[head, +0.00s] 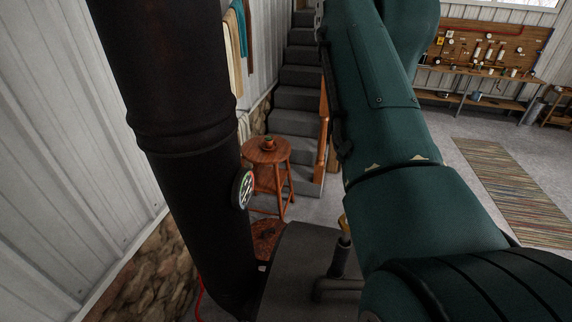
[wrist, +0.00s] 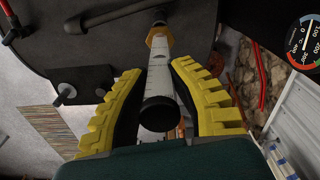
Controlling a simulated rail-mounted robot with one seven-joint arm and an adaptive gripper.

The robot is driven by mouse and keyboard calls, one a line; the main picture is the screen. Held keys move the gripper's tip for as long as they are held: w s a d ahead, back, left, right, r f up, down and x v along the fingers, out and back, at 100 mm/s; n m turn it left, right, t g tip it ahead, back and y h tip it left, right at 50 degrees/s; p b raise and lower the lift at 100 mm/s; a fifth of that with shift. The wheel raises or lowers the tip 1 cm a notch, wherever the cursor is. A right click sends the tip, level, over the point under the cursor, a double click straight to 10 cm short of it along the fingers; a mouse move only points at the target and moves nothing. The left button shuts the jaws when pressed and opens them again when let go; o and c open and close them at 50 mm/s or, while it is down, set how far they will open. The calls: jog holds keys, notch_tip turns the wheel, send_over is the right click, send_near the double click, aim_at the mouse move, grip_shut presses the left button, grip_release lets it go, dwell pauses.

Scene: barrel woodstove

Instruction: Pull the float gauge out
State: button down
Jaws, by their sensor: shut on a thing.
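The float gauge (wrist: 158,84) is a clear tube with scale marks, a round black cap at the end near the camera and a brass hex nut at the far end. In the wrist view my gripper (wrist: 158,69) has its yellow-padded fingers on both sides of the tube, shut on it. The far end of the gauge meets a dark pipe fitting above the black stove top (wrist: 85,50). In the head view a brass piece shows on the upright pipe (head: 339,258); my arm hides the gripper and most of the gauge there.
A thick black stovepipe (head: 180,130) with a round dial thermometer (head: 242,188) rises at left, close to the stove top (head: 300,270). A wooden stool (head: 268,152) and stairs (head: 296,98) stand behind. A workbench (head: 480,72) and striped rug (head: 500,180) lie right.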

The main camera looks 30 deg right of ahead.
jog(key=shift+r+p, duration=3.1)
jog(key=shift+p, duration=0.05)
jog(key=shift+r, duration=0.1)
notch_tip(320, 180, up, 3)
jog(key=p, duration=0.3)
